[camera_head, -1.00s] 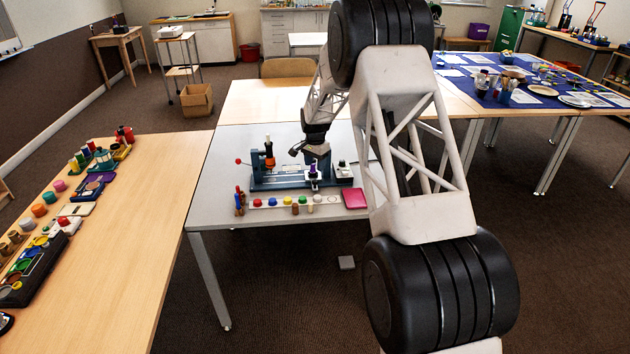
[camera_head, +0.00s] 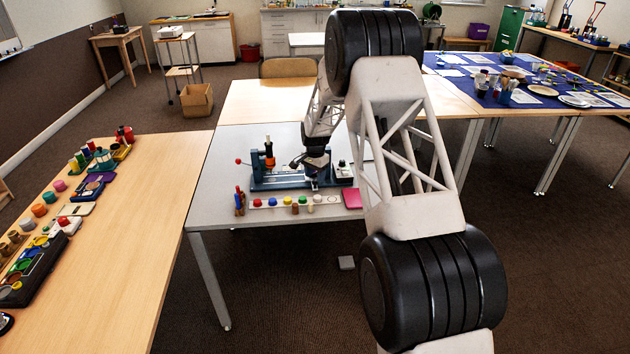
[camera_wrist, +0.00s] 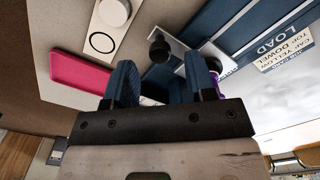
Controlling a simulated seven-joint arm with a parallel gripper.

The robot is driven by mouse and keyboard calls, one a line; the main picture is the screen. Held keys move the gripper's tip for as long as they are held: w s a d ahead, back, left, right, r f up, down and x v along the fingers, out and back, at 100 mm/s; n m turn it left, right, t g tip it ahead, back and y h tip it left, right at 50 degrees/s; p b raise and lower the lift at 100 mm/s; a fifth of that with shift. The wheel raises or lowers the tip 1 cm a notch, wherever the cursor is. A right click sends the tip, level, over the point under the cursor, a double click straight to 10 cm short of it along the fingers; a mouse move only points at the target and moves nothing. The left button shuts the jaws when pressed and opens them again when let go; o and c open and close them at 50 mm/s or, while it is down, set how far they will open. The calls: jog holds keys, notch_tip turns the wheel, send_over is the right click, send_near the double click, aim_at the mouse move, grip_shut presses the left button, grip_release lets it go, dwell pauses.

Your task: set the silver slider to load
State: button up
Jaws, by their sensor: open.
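My gripper (camera_head: 315,175) is over the front right part of the blue-grey fixture (camera_head: 268,183) on the grey table. In the wrist view the gripper (camera_wrist: 157,78) shows two blue fingers spread apart, with nothing seen held. A black knob (camera_wrist: 158,50) on a pale silver plate (camera_wrist: 180,42) lies just beyond the fingertips, between their lines; I cannot tell for sure that this is the silver slider. A label reading LOAD (camera_wrist: 272,48) is on the fixture to the right. A purple piece (camera_wrist: 217,84) is partly hidden behind the right finger.
A pale strip with coloured pegs (camera_head: 287,202) lies in front of the fixture, beside a pink tile (camera_head: 352,198).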

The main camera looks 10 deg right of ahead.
jog(key=shift+f, duration=1.35)
jog(key=shift+c, duration=0.5)
grip_shut()
